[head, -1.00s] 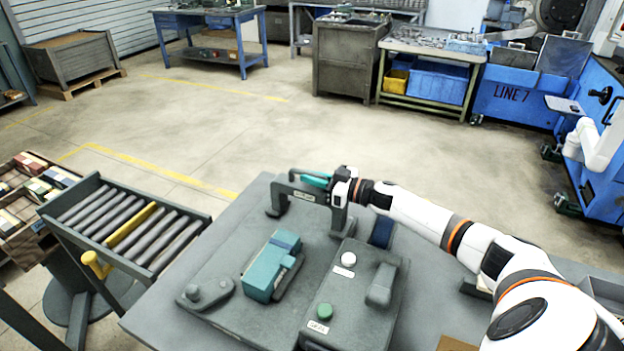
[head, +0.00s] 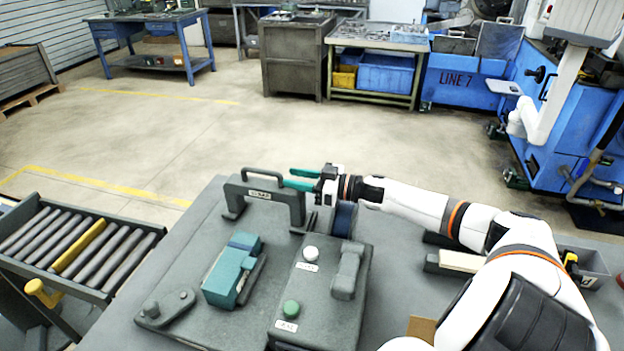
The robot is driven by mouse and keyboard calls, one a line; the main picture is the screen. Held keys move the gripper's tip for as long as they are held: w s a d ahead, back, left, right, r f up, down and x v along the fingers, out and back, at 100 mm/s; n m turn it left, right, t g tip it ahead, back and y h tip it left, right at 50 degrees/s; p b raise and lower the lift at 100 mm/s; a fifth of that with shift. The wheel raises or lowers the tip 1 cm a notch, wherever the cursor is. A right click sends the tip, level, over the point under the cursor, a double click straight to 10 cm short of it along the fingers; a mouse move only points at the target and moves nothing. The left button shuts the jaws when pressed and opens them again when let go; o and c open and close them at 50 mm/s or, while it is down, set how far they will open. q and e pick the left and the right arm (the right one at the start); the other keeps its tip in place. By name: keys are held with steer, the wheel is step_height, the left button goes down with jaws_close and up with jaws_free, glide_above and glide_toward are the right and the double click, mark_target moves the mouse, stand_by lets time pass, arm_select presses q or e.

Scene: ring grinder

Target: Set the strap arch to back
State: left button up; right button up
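The strap arch (head: 238,190), a dark grey bridge with a small label and a loop handle on top, stands upright at the back of the grey machine base. My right gripper (head: 287,178) is at the arch's upper right, its teal fingers pointing left. The fingers are spread apart with nothing visible between them. The lower fingertip overlaps the arch's top right edge in the picture; I cannot tell whether they touch. My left gripper is not in view.
A teal block (head: 228,279) sits on the base in front of the arch. A grey control box (head: 325,308) has a white knob (head: 310,253) and a green button (head: 291,308). A dark blue roll (head: 343,219) is right of the arch. A roller conveyor (head: 75,245) stands left.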

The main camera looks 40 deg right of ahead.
steer(key=shift+v, duration=2)
